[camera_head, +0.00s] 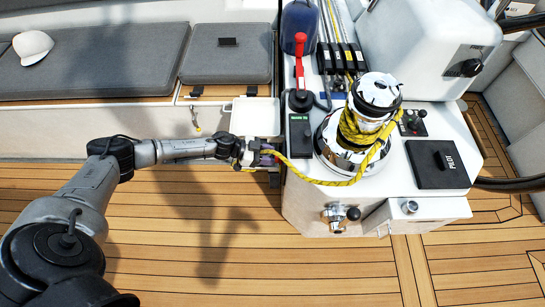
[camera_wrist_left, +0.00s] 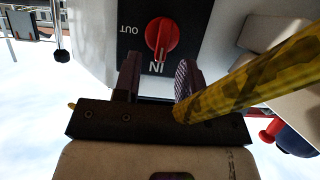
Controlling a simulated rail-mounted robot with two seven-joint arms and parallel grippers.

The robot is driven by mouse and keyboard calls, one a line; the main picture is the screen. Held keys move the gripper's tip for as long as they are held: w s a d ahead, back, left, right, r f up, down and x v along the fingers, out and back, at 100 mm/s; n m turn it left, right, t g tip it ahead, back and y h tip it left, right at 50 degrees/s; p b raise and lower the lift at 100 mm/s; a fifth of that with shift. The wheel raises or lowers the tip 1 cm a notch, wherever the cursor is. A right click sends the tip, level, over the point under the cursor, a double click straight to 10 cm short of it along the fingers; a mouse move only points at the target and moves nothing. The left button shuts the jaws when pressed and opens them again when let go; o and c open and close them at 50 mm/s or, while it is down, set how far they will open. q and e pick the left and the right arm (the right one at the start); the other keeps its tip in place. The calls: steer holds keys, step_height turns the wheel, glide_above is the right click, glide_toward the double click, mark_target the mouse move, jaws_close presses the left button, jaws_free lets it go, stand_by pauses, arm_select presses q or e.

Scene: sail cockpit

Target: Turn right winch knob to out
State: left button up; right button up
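In the left wrist view a red knob (camera_wrist_left: 162,38) sits on a black plate (camera_wrist_left: 198,20) with the labels OUT and IN, seen upside down. The knob's raised grip points at about the IN label. My left gripper (camera_wrist_left: 157,75) is open, its two purple fingers apart, with the knob just beyond and between the fingertips; I cannot tell whether they touch it. In the head view my left gripper (camera_head: 271,154) is at the left side of the white console (camera_head: 300,200), and the knob is hidden there. My right gripper is not in view.
A yellow rope (camera_head: 340,183) runs from the chrome winch (camera_head: 376,93) to beside my left gripper, and it crosses close by the right finger in the wrist view (camera_wrist_left: 260,78). A red-handled lever (camera_head: 300,62) stands on the console. The wooden deck (camera_head: 200,260) is clear.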

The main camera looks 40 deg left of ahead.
arm_select(q)
steer(key=shift+x, duration=0.8)
jaws_close()
